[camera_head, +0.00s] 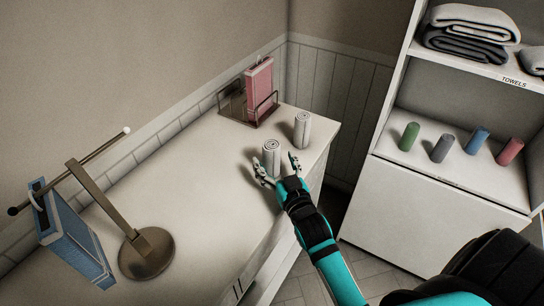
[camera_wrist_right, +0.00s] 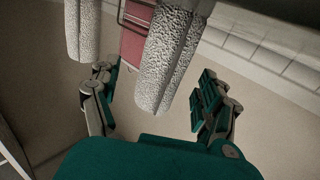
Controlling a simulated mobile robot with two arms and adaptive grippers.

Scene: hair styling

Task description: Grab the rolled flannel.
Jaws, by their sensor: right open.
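Two white rolled flannels stand upright on the counter in the head view. The nearer rolled flannel (camera_head: 271,157) is by my right gripper (camera_head: 278,168), and the other (camera_head: 302,129) stands behind it to the right. My right gripper is open, with one finger on each side of the nearer roll's base as seen from the head. In the right wrist view, the textured nearer roll (camera_wrist_right: 167,58) reaches into the gap between the open fingers (camera_wrist_right: 155,95), with no clear contact. The farther roll (camera_wrist_right: 83,28) is at upper left there. My left gripper is not in view.
A wire rack (camera_head: 266,108) holding a pink item (camera_head: 259,86) stands at the counter's back corner. Shelves at right hold folded towels (camera_head: 470,22) and several coloured rolls. The counter's middle is clear.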

